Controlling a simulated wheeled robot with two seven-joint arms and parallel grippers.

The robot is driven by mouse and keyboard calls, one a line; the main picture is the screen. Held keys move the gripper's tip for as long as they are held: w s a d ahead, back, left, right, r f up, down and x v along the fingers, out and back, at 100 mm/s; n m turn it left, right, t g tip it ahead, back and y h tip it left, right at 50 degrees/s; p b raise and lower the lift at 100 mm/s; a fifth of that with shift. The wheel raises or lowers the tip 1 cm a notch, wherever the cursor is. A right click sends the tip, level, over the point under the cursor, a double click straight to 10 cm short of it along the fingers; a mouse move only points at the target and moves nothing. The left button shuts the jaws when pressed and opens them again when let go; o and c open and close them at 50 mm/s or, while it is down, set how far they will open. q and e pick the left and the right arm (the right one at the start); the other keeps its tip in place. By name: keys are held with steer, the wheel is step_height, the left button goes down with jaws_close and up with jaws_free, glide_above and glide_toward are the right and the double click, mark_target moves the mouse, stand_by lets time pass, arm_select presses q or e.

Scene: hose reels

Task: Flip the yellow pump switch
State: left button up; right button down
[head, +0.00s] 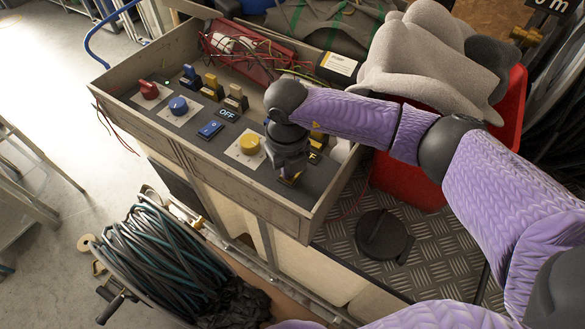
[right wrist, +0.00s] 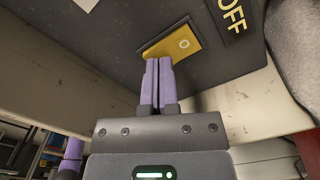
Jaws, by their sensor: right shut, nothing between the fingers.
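In the head view my right gripper (head: 289,180) points down at the near right part of the control panel (head: 213,148) and hides most of the switch. My left gripper is not in view.
The panel's box also holds a yellow knob (head: 250,143), a blue rocker (head: 210,129), a blue knob (head: 178,105) and a red knob (head: 149,90). A red crate (head: 400,183) with grey cloth stands at right. A hose reel (head: 160,262) is in front.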

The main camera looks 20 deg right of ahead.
steer(key=shift+f, duration=0.15)
steer(key=shift+r+p, duration=0.4)
steer(key=shift+r, duration=0.15)
step_height(320, 180, up, 6)
steer(key=p, duration=0.5)
steer(key=shift+r, duration=0.1)
